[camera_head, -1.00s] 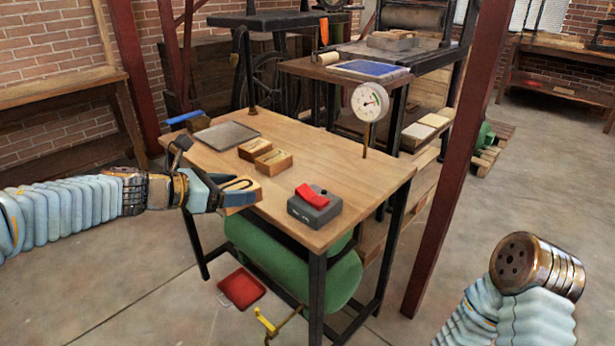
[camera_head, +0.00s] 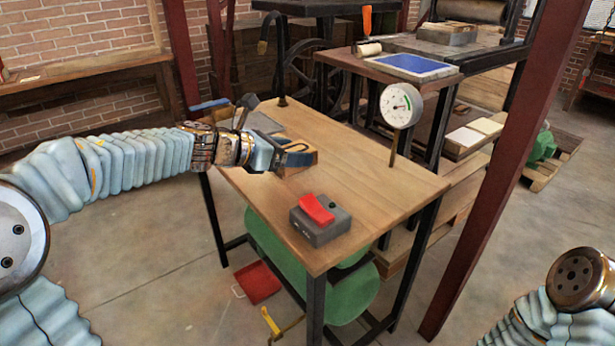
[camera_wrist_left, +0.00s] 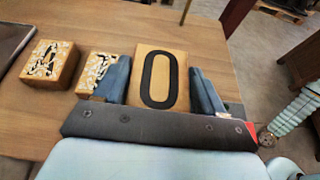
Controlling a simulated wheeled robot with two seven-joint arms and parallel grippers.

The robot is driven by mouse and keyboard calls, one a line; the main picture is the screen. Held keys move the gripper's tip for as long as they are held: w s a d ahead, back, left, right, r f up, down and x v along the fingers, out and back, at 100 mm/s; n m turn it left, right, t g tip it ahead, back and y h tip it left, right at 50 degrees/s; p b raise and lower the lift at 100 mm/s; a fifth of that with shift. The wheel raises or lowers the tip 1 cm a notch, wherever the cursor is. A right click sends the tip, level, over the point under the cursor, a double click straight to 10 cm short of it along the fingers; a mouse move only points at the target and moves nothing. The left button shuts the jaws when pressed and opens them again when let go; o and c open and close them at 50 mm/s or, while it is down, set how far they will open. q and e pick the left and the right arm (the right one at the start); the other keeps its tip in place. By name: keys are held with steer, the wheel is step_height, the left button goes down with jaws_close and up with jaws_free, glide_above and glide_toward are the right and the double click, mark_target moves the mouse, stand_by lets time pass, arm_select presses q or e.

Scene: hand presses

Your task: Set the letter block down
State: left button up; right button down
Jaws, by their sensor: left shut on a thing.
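The letter block (camera_wrist_left: 161,78) is a light wooden block with a black O on its face. My left gripper (camera_head: 292,156) is shut on it, with one blue finger on each side in the left wrist view (camera_wrist_left: 163,84). In the head view the letter block (camera_head: 303,160) is over the left part of the wooden table (camera_head: 350,180). I cannot tell whether it touches the top. Two ornamented wooden blocks lie left of it in the wrist view, the outer one (camera_wrist_left: 49,63) and the nearer one (camera_wrist_left: 96,72). My right gripper is out of view.
A grey box with a red switch (camera_head: 320,218) stands near the table's front corner. A dial gauge (camera_head: 401,105) on a post stands at the right edge. A grey plate (camera_head: 262,122) lies at the back left. The table's middle is clear.

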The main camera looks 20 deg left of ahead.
arm_select(q)
glide_above(306, 190)
steer(key=f, duration=0.4)
steer(key=shift+a, duration=0.2)
step_height(306, 190, down, 4)
steer(key=shift+w+d+r+b, duration=0.15)
steer(key=shift+b, duration=0.55)
steer(key=o, duration=1.2)
steer(key=v, duration=1.2)
steer(key=shift+p, duration=0.3)
